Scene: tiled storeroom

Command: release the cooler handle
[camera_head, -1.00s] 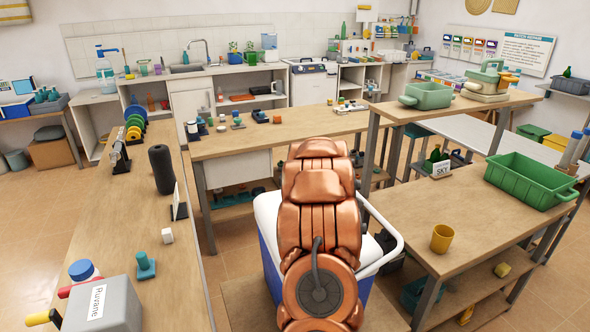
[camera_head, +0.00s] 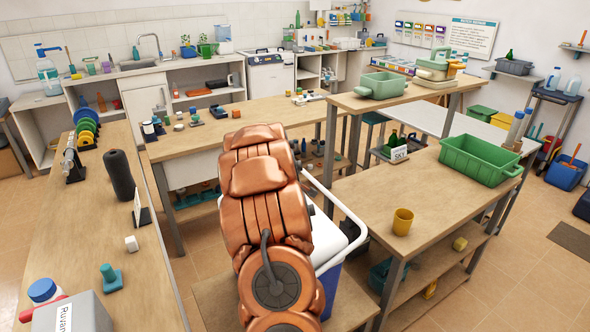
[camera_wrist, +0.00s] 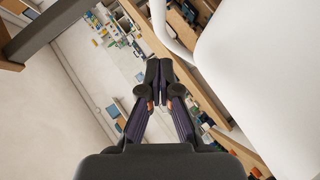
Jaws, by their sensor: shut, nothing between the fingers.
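The cooler (camera_head: 328,238), white on top with blue sides, stands behind my copper-coloured arm in the head view, partly hidden by it. Its white bar handle (camera_head: 345,207) sticks out to the right of my arm. In the wrist view the white cooler body (camera_wrist: 262,70) fills the right side. The curved white handle (camera_wrist: 172,32) shows at the top, just beyond and to the right of my fingertips. My gripper (camera_wrist: 158,75) is shut with nothing between its fingers, apart from the handle in the picture. The head view hides my gripper behind the arm.
A wooden bench (camera_head: 110,230) runs along the left, with a black cylinder (camera_head: 119,175) on it. Another table (camera_head: 200,138) stands behind the cooler. Floor is open at the lower right.

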